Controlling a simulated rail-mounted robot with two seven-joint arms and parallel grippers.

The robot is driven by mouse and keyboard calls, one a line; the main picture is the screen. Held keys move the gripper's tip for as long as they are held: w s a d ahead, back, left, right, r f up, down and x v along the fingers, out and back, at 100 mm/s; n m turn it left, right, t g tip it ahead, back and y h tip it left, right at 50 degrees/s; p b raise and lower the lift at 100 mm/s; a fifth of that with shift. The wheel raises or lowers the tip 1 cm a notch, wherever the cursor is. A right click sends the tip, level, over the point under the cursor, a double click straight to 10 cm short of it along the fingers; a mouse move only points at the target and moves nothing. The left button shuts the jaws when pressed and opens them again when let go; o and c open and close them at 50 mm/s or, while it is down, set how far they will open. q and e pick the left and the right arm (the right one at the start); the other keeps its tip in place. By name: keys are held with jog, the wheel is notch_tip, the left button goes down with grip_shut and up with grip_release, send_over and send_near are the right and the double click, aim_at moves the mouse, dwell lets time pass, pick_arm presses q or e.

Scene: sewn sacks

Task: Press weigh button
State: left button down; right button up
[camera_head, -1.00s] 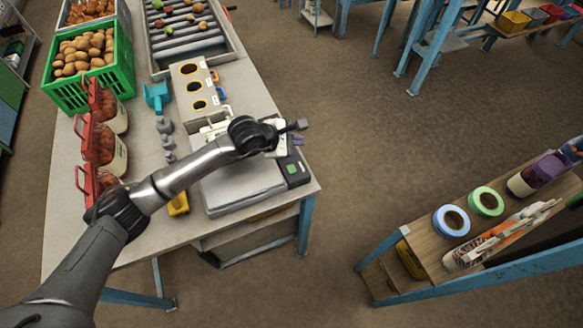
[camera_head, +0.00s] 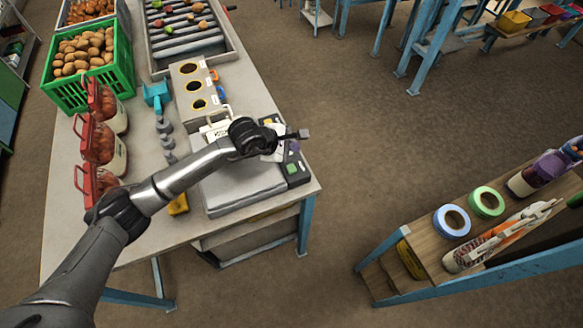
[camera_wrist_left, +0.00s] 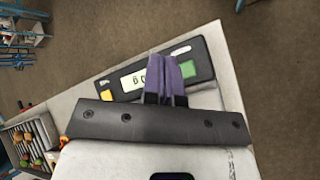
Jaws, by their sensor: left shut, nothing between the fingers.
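The bench scale has a bare grey plate (camera_head: 240,188) and a dark control panel (camera_head: 296,175) at its right end. A green button (camera_head: 292,168) shows on the panel. In the left wrist view the panel carries a lit display (camera_wrist_left: 134,82), a yellow button (camera_wrist_left: 107,96) and the green button (camera_wrist_left: 190,72). My left gripper (camera_head: 294,147) is shut and empty, with its purple fingers over the panel. In the left wrist view its fingers (camera_wrist_left: 168,72) lie between the display and the green button and cover part of the display. I cannot tell whether they touch the panel. My right gripper is out of view.
A box with round holes (camera_head: 192,88), a blue scoop (camera_head: 155,95), grey weights (camera_head: 164,125) and red-topped containers (camera_head: 97,140) stand on the table. A green crate (camera_head: 125,70) of potatoes is behind them. A shelf (camera_head: 428,235) with tape rolls stands right, across open floor.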

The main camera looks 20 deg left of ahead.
pick_arm(q)
jog(key=b, duration=0.4)
send_over(292, 169)
notch_tip(292, 169, down, 7)
jog(key=shift+s, duration=0.1)
jog(key=shift+f+b, duration=0.35)
jog(key=shift+f, duration=0.1)
dwell(0.5)
dwell(0.7)
jog(key=shift+f, duration=0.2)
jog(key=shift+f+b, duration=0.25)
jog(key=shift+b, duration=0.2)
